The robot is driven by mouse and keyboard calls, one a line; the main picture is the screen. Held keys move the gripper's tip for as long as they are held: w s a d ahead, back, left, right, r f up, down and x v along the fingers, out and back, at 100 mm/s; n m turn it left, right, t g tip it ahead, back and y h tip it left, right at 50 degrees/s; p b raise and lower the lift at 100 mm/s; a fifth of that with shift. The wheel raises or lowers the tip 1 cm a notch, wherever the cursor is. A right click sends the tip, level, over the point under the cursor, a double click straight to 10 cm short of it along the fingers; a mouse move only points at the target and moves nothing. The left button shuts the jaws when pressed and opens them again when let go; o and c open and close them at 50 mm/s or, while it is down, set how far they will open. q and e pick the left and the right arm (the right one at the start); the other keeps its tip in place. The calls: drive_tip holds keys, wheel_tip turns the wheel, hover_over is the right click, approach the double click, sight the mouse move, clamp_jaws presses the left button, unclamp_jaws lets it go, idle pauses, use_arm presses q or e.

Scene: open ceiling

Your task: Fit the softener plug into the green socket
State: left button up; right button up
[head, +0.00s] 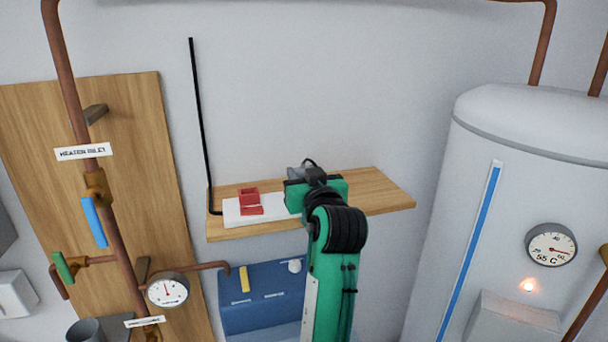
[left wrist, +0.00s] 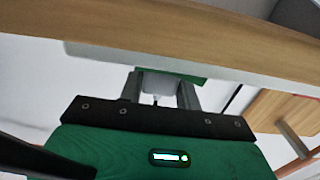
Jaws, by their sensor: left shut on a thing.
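My left gripper (head: 301,173) is at the shelf, with its green body hiding the right end of the white socket strip (head: 234,212). In the left wrist view my left gripper (left wrist: 161,92) is shut on a pale grey plug (left wrist: 157,86), the softener plug. A green piece (left wrist: 196,72), likely the green socket, shows just beyond the fingertips. The plug's front end is hidden, so I cannot tell whether it is in the socket. In the head view my gripper hides the green socket. A red socket (head: 250,200) stands on the strip to the left.
The wooden shelf (head: 385,195) is bare on its right side. Its edge (left wrist: 170,25) crosses the top of the left wrist view. A blue softener box (head: 250,300) is below, a white tank (head: 450,200) at right, and copper pipes (head: 75,100) at left.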

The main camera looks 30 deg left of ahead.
use_arm(q)
drive_tip(key=o, duration=1)
drive_tip(key=shift+f, duration=0.1)
drive_tip(key=shift+o, duration=0.2)
